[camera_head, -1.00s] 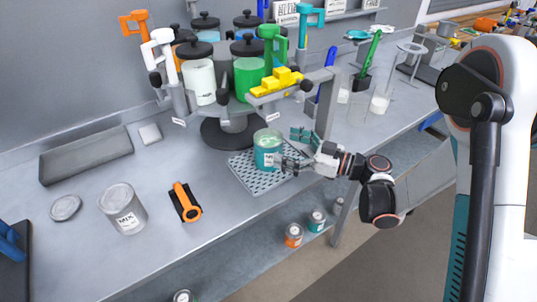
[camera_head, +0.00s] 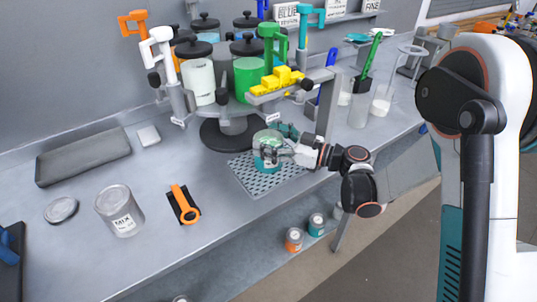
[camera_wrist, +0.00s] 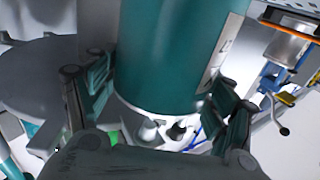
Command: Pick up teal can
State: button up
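In the wrist view, the can (camera_wrist: 170,55) fills the middle between the finger pads. The fingers look open around it, and firm contact cannot be made out. The near finger hides part of the can in the head view.
A dispenser carousel (camera_head: 226,135) with coloured clamps and a yellow-loaded arm stands close behind the can. Beakers (camera_head: 359,113) stand at right. The bench front is clear.

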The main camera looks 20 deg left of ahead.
jog(key=c, duration=1.3)
jog(key=shift+r, duration=0.1)
